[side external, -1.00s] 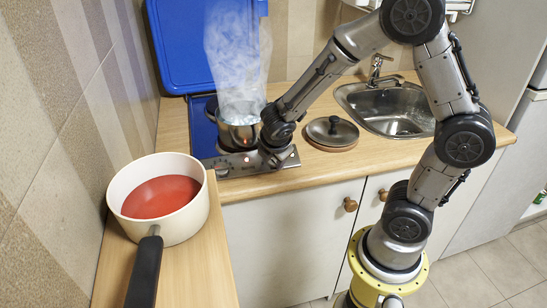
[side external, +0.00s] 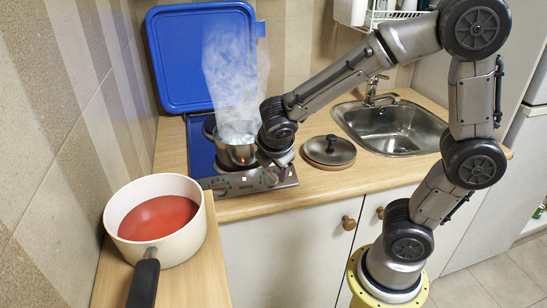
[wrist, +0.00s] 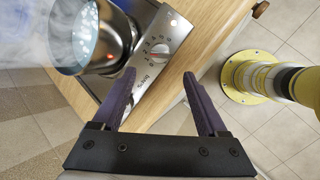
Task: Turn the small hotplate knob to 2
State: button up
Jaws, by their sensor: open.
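The hob's front control panel (side external: 252,181) lies along the counter's front edge in the side view.
A steaming metal pot (side external: 237,150) stands on the hob just behind the panel. The raised blue lid (side external: 190,70) is behind it. A round dark lid (side external: 329,150) lies right of the hob, before the sink (side external: 395,130). A white saucepan (side external: 190,240) with red contents stands at front left.

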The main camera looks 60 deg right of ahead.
jog(key=v, duration=0.5)
jog(key=s+d+r+m+y, duration=0.2)
jog(key=s+d+r+m, duration=0.1)
jog(key=s+r+m, duration=0.3)
jog(key=s+a+f+m+t+y, duration=0.1)
jog(key=s+a+f+m+y, duration=0.2)
jog(key=s+a+m, duration=0.3)
jog(key=s+m, duration=0.1)
jog(key=m, duration=0.1)
jog(key=shift+s+m+t+y, duration=0.2)
jog(key=shift+m+t+y, duration=0.1)
jog(key=shift+t, duration=0.1)
